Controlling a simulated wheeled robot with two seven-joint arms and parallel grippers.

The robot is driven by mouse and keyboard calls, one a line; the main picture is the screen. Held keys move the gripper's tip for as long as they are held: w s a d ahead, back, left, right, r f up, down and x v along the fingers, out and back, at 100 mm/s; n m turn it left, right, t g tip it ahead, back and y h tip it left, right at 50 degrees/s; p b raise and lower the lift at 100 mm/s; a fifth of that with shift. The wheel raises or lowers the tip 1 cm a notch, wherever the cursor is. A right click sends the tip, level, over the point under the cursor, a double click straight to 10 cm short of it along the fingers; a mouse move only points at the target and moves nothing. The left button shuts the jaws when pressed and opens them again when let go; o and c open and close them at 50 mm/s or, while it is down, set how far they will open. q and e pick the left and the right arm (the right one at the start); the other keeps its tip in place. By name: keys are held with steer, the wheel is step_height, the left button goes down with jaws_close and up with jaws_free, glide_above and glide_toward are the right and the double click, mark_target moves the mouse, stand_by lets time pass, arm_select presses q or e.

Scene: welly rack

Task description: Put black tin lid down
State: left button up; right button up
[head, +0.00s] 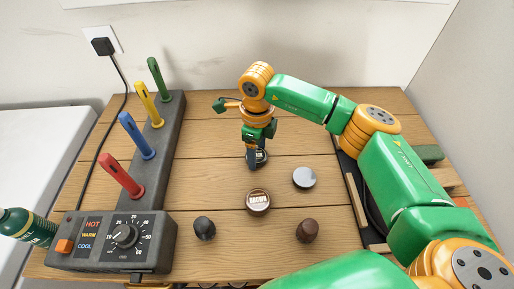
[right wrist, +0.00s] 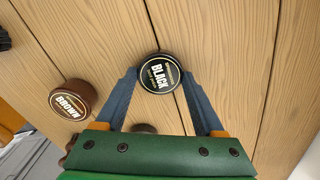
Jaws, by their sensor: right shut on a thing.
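The black tin lid (right wrist: 158,76), a round black disc with a "BLACK" label, sits between the fingertips of my right gripper (right wrist: 160,78) in the right wrist view. The gripper is shut on it, with a finger on each side. In the head view my right gripper (head: 257,163) points down at the middle of the wooden table and mostly hides the lid. I cannot tell whether the lid touches the boards. My left gripper is not in view.
A brown tin (head: 258,201) lies in front of the gripper. A black knob-like piece (head: 204,228) and a brown one (head: 307,231) stand nearer. A grey heater unit (head: 115,240) with coloured pegs fills the left side. The boards behind the gripper are clear.

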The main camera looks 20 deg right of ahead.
steer(key=shift+f, duration=0.15)
steer(key=o, duration=1.3)
steer(key=shift+r, duration=0.55)
step_height(320, 180, up, 11)
steer(key=b, duration=0.1)
steer(key=shift+r+b, duration=0.2)
steer(key=shift+b, duration=0.2)
